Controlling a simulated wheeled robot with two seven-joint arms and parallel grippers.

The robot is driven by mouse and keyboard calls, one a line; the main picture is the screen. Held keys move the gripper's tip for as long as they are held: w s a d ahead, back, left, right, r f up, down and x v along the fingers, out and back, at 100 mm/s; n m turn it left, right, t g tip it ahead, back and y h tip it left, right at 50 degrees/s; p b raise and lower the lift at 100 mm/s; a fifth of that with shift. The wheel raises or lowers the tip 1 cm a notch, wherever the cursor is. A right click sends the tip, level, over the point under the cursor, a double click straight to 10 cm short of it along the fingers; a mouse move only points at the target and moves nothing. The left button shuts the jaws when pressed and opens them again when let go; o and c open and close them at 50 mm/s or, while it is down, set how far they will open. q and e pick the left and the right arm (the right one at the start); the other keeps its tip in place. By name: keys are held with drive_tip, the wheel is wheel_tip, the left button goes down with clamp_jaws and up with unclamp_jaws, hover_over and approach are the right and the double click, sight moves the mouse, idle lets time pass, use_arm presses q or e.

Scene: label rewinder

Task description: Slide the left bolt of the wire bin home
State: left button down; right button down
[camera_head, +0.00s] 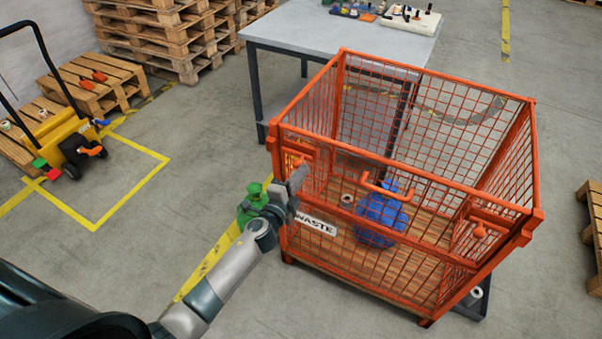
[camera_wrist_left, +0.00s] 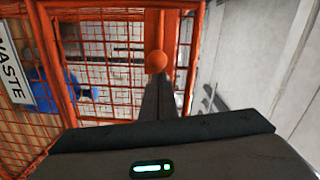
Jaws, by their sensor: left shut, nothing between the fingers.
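The orange wire bin (camera_head: 400,166) stands on the floor at the right of the head view, with a WASTE plate (camera_head: 316,223) on its front. Its left bolt is near the front left corner post, and its round orange knob shows in the left wrist view (camera_wrist_left: 157,62). In the head view the bolt is partly hidden by my gripper. My left gripper (camera_head: 299,177) is shut and empty at that corner. In the wrist view its fingertips (camera_wrist_left: 157,82) are right at the knob; I cannot tell whether they touch it. My right gripper is not in view.
The bin holds a blue bag (camera_head: 380,217) and a small roll (camera_head: 347,199). The right bolt's knob (camera_head: 480,231) is on the front right. A grey table (camera_head: 330,28) stands behind; a yellow pallet truck (camera_head: 60,135) is at the left.

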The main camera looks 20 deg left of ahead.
use_arm(q)
drive_tip(key=a, duration=0.5)
drive_tip(key=shift+w, duration=0.3)
drive_tip(key=shift+r, duration=0.1)
